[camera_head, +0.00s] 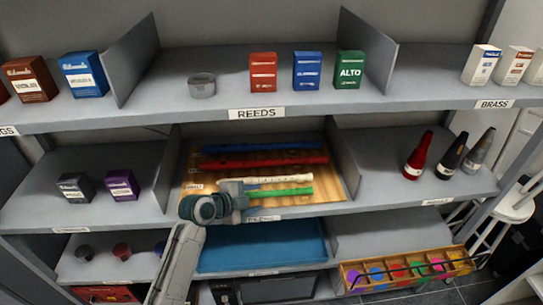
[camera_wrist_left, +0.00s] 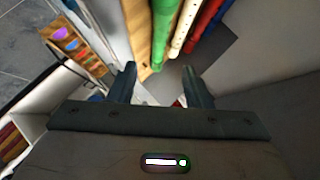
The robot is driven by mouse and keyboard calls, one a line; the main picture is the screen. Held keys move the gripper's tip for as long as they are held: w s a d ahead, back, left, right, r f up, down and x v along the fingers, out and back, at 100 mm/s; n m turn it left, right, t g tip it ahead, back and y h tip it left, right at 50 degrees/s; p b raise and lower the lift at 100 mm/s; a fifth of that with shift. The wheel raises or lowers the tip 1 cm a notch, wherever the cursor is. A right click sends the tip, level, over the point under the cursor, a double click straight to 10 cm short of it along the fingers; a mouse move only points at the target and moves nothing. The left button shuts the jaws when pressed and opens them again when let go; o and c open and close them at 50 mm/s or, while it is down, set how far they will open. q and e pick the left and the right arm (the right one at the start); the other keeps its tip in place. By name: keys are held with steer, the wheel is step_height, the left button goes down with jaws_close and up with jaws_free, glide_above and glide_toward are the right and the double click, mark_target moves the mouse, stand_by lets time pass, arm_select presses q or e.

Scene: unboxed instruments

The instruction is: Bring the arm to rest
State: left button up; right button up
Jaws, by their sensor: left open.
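My left gripper (camera_head: 241,194) is at the front of the middle shelf, by the left end of the green flute (camera_head: 282,192). In the left wrist view the two fingers (camera_wrist_left: 160,80) stand apart with nothing held between them. The green flute (camera_wrist_left: 161,35) and the cream flute (camera_wrist_left: 183,25) lie beyond the fingertips. On the wooden tray (camera_head: 330,172) a cream (camera_head: 290,179), a red (camera_head: 265,163) and a blue instrument (camera_head: 262,147) lie side by side behind the green one. My right gripper is not in view.
Upright dividers (camera_head: 340,160) flank the tray. Reed boxes (camera_head: 307,70) stand on the shelf above. Dark and red cones (camera_head: 418,158) stand at the right. A wooden crate (camera_head: 400,284) is low at right.

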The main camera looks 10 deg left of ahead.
arm_select(q)
steer(key=s+a+f+n+g+y, duration=0.25)
steer(key=s+n, duration=0.35)
steer(key=s, duration=0.5)
steer(key=s+a+f+n+g+y, duration=0.25)
steer(key=s+n, duration=0.25)
steer(key=s, duration=0.6)
steer(key=s+a+f+n+g+y, duration=0.2)
steer(key=s+a+n+y, duration=0.3)
steer(key=s, duration=0.7)
step_height(320, 180, down, 31)
steer(key=a+n+h+b, duration=0.1)
steer(key=h+b, duration=0.1)
steer(key=s+a+f+g+b, duration=0.1)
steer(key=s+f+g, duration=0.1)
steer(key=s+f, duration=1.6)
step_height(320, 180, down, 3)
steer(key=shift+a+f+n+h, duration=0.1)
steer(key=shift+a+n+h, duration=0.15)
steer(key=shift+n+h, duration=0.05)
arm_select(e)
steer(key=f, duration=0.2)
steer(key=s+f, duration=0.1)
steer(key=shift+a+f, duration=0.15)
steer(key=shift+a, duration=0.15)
